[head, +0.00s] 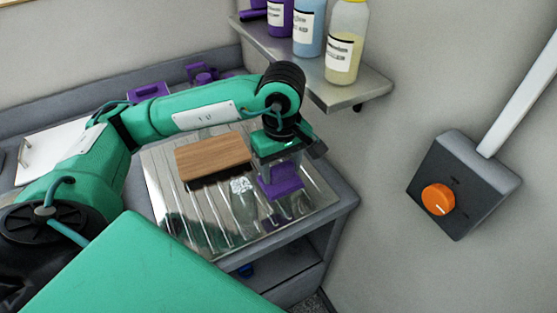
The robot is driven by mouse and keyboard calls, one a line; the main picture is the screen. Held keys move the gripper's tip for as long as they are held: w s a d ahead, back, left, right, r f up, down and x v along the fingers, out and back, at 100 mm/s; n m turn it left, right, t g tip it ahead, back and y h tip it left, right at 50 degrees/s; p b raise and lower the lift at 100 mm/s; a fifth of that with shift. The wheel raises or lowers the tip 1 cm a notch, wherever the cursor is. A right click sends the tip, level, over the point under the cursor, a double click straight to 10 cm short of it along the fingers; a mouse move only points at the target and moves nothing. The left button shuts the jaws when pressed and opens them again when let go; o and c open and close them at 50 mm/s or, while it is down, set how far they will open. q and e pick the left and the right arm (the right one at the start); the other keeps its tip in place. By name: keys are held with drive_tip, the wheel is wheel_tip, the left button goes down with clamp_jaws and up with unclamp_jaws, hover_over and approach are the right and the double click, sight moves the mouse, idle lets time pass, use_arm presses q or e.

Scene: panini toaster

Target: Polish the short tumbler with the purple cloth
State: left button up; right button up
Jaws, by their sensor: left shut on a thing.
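My left gripper (280,168) points down over the right part of the metal draining board (190,222). It is shut on the purple cloth (282,181), a small purple block shape below the fingers. A clear glass (243,200), which looks like the short tumbler, stands on the board just left of the cloth. It is hard to make out against the shiny ribs. I cannot tell whether the cloth touches the glass or the board. My right gripper is not in view.
A steel shelf (345,94) with several bottles juts from the wall at upper right. A grey wall box with an orange knob (438,200) is at right. The board's front left is clear.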

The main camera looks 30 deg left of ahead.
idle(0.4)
use_arm(q)
drive_tip(key=shift+w+a+f+b, duration=0.1)
drive_tip(key=shift+w+a+b, duration=0.2)
drive_tip(key=shift+a+b, duration=0.25)
drive_tip(key=shift+w+a, duration=0.1)
drive_tip(key=shift+a, duration=0.05)
drive_tip(key=shift+f+b, duration=0.45)
drive_tip(key=shift+b, duration=0.35)
idle(0.8)
drive_tip(key=shift+a+b, duration=0.1)
drive_tip(key=shift+b, duration=0.45)
idle(1.2)
